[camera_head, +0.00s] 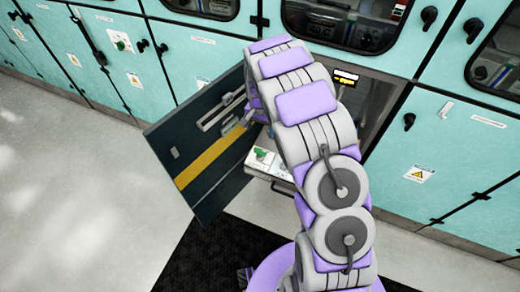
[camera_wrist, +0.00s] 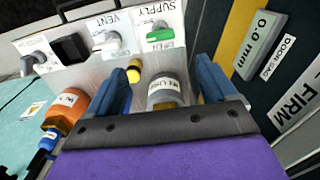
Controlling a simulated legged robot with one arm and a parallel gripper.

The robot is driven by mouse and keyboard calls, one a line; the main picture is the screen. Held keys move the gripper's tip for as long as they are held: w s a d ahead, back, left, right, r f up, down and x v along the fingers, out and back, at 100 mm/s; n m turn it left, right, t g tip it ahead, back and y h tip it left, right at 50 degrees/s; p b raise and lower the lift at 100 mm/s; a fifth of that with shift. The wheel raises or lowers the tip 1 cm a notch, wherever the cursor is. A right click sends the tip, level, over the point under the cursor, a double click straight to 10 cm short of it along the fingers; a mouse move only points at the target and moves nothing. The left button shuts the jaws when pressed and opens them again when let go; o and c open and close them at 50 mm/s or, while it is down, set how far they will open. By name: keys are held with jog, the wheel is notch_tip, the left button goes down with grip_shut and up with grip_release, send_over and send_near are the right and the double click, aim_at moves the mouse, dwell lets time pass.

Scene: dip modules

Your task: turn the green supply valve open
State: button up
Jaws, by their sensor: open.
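The green supply valve handle (camera_wrist: 160,35) sits on a white panel below the word SUPPLY in the wrist view. It lies roughly level, pointing sideways across the panel. It also shows small in the head view (camera_head: 261,153), left of my arm. My gripper (camera_wrist: 168,66) has its two blue fingers apart, with the green handle beyond the fingertips and between their lines. Nothing is gripped. In the head view my arm hides the gripper.
A grey vent valve (camera_wrist: 106,42) is left of the green handle. A grey labelled cylinder (camera_wrist: 164,92) and a yellow knob (camera_wrist: 134,65) lie below the panel, near the fingers. An orange cylinder (camera_wrist: 66,110) is further left. An open dark door (camera_head: 200,150) stands close on the right in the wrist view.

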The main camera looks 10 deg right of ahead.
aim_at(260, 150)
notch_tip(260, 150, down, 13)
jog(key=b, duration=0.2)
jog(key=shift+f+b, duration=0.2)
jog(key=shift+b, duration=0.15)
jog(key=shift+r, duration=0.1)
jog(key=c, duration=1.1)
jog(key=shift+o, duration=0.2)
